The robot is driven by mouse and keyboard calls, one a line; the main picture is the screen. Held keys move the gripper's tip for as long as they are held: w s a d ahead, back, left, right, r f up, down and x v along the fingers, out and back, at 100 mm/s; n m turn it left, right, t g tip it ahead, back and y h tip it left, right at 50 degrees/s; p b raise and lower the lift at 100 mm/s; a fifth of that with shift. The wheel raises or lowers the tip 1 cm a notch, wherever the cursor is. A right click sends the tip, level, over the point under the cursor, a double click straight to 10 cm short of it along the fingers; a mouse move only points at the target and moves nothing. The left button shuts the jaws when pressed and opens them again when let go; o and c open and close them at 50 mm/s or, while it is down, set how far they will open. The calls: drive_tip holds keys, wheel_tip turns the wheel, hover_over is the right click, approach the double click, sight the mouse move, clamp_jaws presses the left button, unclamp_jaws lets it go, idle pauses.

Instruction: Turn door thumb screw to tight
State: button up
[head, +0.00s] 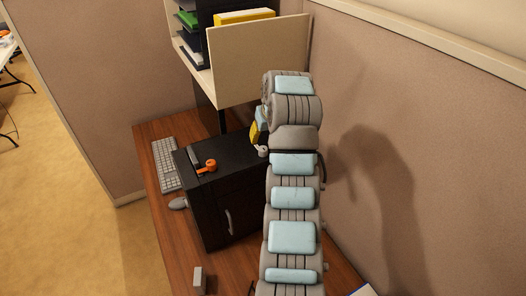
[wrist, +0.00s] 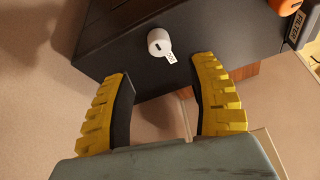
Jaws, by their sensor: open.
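A black cabinet (head: 218,190) with a door and a handle stands on the desk. A white round knob with a flat, marked tab (wrist: 159,42) sits on a black face of it in the wrist view. It is the only screw-like part I see, and it seems to be the small white piece (head: 262,151) at the cabinet's right in the head view. My gripper (wrist: 163,69) is open and empty, its yellow fingers spread. The knob lies just past the fingertips, roughly centred between them, not gripped. In the head view my gripper (head: 257,132) is partly hidden by my arm.
An orange part (head: 207,166) lies on the cabinet top. A label reading FILTER (wrist: 296,29) shows nearby. A keyboard (head: 165,163) and mouse (head: 178,203) lie left on the wooden desk (head: 150,130). The wall (head: 400,150) is close on the right; a shelf (head: 258,62) stands behind.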

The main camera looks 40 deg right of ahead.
sight(263, 148)
drive_tip(key=shift+b+x, duration=1.5)
drive_tip(key=shift+b, duration=0.4)
drive_tip(key=shift+p+x, duration=0.9)
drive_tip(key=shift+x, duration=1.8)
clamp_jaws()
